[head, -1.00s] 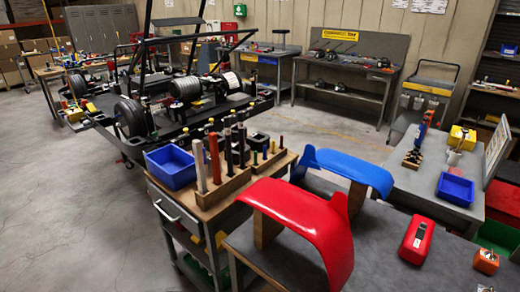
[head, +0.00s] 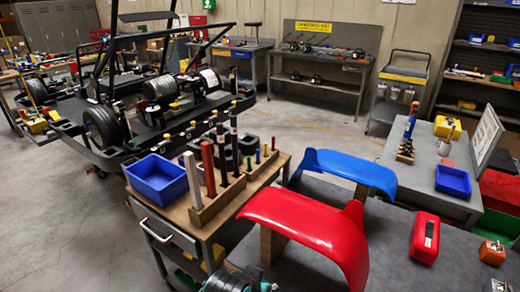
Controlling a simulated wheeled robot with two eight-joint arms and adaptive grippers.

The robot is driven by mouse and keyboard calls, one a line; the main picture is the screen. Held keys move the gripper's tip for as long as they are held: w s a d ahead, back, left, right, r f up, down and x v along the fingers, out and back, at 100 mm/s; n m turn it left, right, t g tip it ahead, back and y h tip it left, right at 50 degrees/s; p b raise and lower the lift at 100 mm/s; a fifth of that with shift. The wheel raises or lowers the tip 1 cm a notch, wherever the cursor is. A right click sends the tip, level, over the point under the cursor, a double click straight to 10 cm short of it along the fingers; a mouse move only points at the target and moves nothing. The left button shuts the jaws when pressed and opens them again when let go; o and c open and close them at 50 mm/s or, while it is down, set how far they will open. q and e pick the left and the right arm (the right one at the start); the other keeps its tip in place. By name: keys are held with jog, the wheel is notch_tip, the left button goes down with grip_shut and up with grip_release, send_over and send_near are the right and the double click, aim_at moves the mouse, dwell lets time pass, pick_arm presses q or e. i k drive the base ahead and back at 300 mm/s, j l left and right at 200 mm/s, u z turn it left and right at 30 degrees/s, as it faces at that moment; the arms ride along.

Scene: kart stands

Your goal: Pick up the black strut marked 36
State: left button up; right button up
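Several upright struts stand in a wooden rack (head: 215,203) on a small workshop cart in the head view. A white strut (head: 192,176) and a red strut (head: 208,168) are at the near end. Black struts (head: 234,150) stand behind them, partly overlapping one another. Their markings are too small to read, so I cannot tell which is 36. A dark, rounded mechanical part (head: 236,281) shows at the bottom edge, apart from the struts; it looks like part of my arm. I see no gripper fingers.
A blue bin (head: 157,179) sits left of the rack on the cart. Red (head: 310,230) and blue (head: 350,170) curved panels stand close on the right. A kart frame (head: 100,120) is behind at the left. Floor is open at the lower left.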

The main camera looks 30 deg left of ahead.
aim_at(233, 120)
jog(key=i+j+z, duration=0.2)
jog(key=j, duration=0.65)
jog(key=j+z, duration=0.15)
jog(key=j, duration=0.65)
